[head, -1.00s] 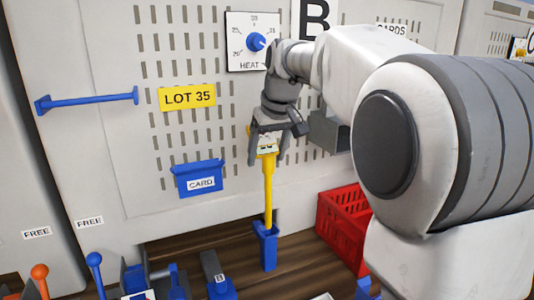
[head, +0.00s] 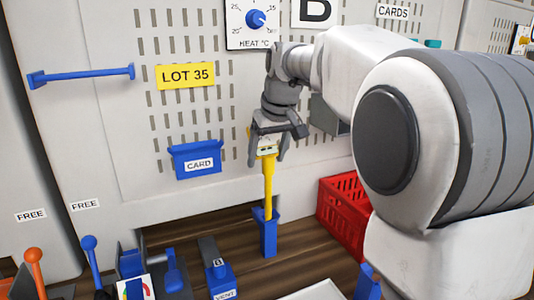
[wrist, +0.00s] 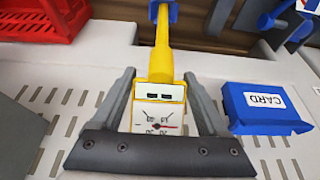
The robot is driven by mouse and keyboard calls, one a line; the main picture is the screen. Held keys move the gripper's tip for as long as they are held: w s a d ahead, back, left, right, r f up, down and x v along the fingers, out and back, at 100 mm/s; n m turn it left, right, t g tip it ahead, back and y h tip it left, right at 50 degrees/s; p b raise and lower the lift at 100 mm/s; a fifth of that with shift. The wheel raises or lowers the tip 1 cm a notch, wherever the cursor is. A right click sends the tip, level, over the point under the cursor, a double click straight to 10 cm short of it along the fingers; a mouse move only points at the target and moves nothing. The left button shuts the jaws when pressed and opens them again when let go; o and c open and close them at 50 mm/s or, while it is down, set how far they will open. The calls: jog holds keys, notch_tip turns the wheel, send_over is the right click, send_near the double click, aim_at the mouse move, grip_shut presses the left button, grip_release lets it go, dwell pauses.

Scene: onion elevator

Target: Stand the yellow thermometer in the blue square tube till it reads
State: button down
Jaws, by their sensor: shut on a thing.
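The yellow thermometer (head: 268,180) hangs upright in my gripper (head: 267,153), with a white dial head on top and a long stem below. My gripper (wrist: 158,82) is shut on the head. The blue square tube (head: 268,239) stands upright on the brown wooden surface. The stem's lower end is in the tube's mouth, its tip hidden. In the wrist view the thermometer's dial (wrist: 159,122) faces the camera with a red needle; its numbers are too small to read surely. The tube (wrist: 164,12) shows at the top edge, around the stem's far end.
A red crate (head: 345,215) stands right of the tube. A blue CARD holder (head: 197,158), a LOT 35 label (head: 185,76) and a HEAT dial (head: 255,18) are on the grey slotted panel behind. Blue fixtures (head: 215,272) and levers stand at front left.

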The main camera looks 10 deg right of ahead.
aim_at(269, 175)
jog(key=shift+f+b, duration=2.55)
jog(key=shift+f, duration=1.1)
grip_release()
jog(key=p+v, duration=0.3)
jog(key=v, duration=1.4)
jog(key=s+a+f+m+t, duration=0.1)
jog(key=s+f+m, duration=0.1)
jog(key=s+f, duration=1.8)
jog(key=s, duration=0.3)
jog(key=shift+h, duration=0.4)
jog(key=shift+a+r, duration=0.1)
